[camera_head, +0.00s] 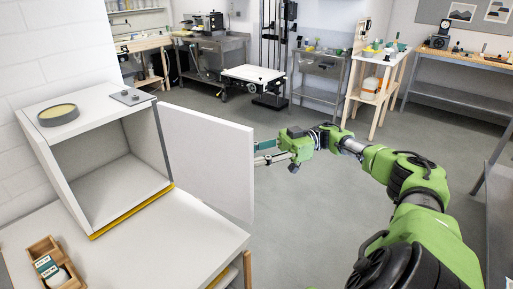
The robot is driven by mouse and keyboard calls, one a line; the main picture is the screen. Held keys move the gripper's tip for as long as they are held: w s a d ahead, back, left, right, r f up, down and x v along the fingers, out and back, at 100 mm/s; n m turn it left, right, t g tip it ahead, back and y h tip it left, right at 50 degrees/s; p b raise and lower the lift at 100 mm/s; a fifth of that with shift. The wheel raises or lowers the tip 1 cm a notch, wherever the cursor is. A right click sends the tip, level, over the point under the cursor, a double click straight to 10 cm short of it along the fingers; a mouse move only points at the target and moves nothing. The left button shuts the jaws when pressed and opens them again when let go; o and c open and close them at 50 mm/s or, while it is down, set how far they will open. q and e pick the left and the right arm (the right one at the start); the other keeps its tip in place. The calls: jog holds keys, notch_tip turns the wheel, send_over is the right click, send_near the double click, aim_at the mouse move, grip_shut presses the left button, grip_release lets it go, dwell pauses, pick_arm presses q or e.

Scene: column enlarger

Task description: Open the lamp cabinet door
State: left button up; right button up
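The lamp cabinet (52,160) is a white box on a white counter at the left, and its open front shows an empty-looking inside. Its white door (205,155) is swung wide open to the right, standing out from the cabinet's right side. My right gripper (262,152) is at the door's free outer edge, with its two fingers apart and nothing seen between them. I cannot tell whether a fingertip touches the door. My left gripper is not in view.
A round tin (58,115) and a small grey plate (131,97) lie on the cabinet top. A wooden box (52,265) stands on the counter (165,240) in front. Open grey floor lies beyond the door; a wheeled cart (253,76) and benches stand at the back.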

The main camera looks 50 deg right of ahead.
jog(key=v, duration=0.7)
jog(key=shift+w, duration=0.1)
dwell(0.8)
